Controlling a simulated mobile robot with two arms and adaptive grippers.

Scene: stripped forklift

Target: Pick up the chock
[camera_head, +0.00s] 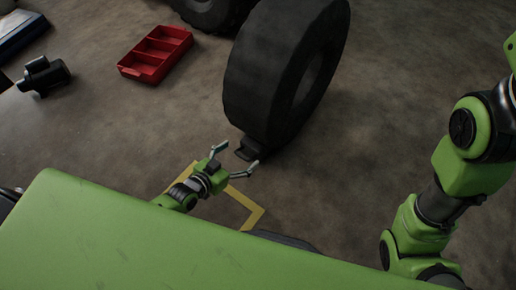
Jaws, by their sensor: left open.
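A small black chock (247,150) sits on the floor against the foot of a large upright black tire (262,80). My left gripper (236,160) is open, with its two fingers spread towards the chock. One fingertip is left of the chock and the other is near its lower right side. Whether either finger touches the chock cannot be told. My right arm stands at the right, and its gripper is not in view.
A red tray with compartments (156,54) lies on the floor at the upper left. A black tool-like object (43,75) is at the far left. A yellow line (251,218) marks the floor. Another tire (212,12) is at the top. Floor right of the upright tire is clear.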

